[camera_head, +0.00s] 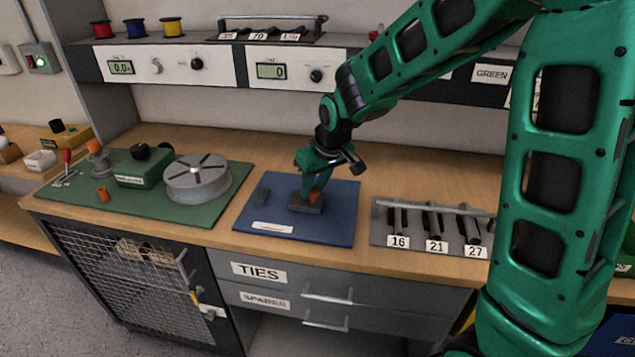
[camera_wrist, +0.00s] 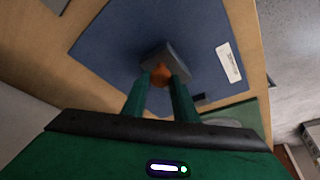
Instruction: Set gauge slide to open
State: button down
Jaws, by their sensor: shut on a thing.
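A blue mat (camera_head: 338,225) with a white label lies on the wooden bench. On it sits a dark grey block (camera_head: 304,207) with an orange piece (camera_head: 314,195), which I take to be the gauge slide. My gripper (camera_head: 312,189) points down over the block with its fingers shut on the orange piece. In the wrist view the grey block (camera_wrist: 167,62) lies just beyond the fingertips, and the orange piece (camera_wrist: 160,77) is between them. The slide's markings cannot be read.
A green mat (camera_head: 140,207) with a grey reel (camera_head: 196,178) and a green box is to the left. A grey rack (camera_head: 377,238) labelled 16, 21 and 27 is to the right. A shelf with meter panels (camera_head: 283,72) runs behind. Bare bench lies behind the blue mat.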

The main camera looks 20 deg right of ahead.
jog(key=shift+w+d, duration=0.1)
jog(key=shift+d, duration=0.05)
jog(key=c, duration=1.4)
grip_release()
jog(key=shift+c, duration=0.2)
jog(key=v, duration=1)
jog(key=shift+r, duration=0.3)
jog(key=shift+s+d, duration=0.1)
jog(key=shift+s, duration=0.1)
